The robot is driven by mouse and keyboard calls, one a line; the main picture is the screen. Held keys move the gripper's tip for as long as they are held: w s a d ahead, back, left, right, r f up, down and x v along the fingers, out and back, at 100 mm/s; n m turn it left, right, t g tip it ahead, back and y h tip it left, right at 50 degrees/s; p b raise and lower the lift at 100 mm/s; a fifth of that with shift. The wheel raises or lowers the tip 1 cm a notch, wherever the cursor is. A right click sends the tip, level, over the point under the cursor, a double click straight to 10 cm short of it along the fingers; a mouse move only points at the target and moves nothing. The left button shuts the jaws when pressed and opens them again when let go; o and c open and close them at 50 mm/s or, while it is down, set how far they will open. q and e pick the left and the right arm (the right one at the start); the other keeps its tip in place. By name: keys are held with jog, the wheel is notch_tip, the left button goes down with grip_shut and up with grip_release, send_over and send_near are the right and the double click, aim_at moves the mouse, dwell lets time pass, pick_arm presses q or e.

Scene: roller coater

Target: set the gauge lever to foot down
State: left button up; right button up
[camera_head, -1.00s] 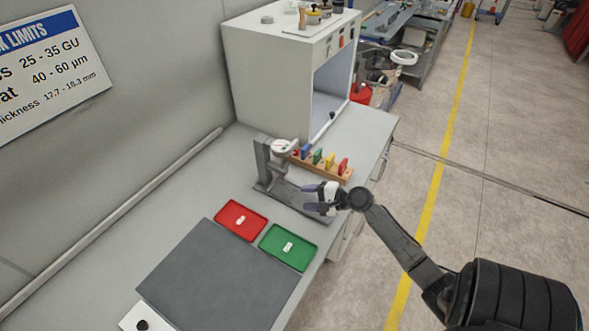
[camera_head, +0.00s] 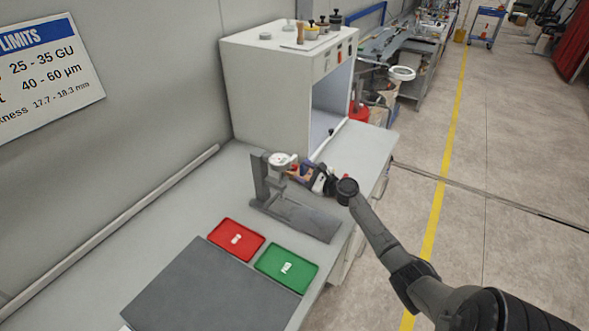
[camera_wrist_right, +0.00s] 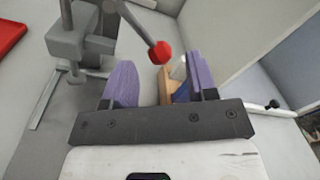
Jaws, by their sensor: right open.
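The gauge stand (camera_head: 262,182) stands on the bench with its round dial (camera_head: 283,160) at the top and a flat base (camera_head: 305,218). In the right wrist view, a grey lever with a red knob (camera_wrist_right: 160,53) reaches from the gauge body (camera_wrist_right: 80,45) toward my fingers. My right gripper (camera_head: 298,171) is beside the dial. It is open, with its purple fingers (camera_wrist_right: 160,82) on either side of the knob's line; I cannot tell whether they touch it. The foot's height is unclear. My left gripper is not in view.
A red tray (camera_head: 217,241) and a green tray (camera_head: 266,270) sit in front of the gauge, beside a dark mat (camera_head: 205,295). A white cabinet (camera_head: 265,85) stands behind. Bare bench lies left of the gauge.

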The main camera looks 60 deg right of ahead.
aim_at(294, 167)
jog(key=shift+w+d, duration=0.1)
jog(key=shift+w, duration=1.95)
jog(key=shift+c, duration=0.4)
grip_shut()
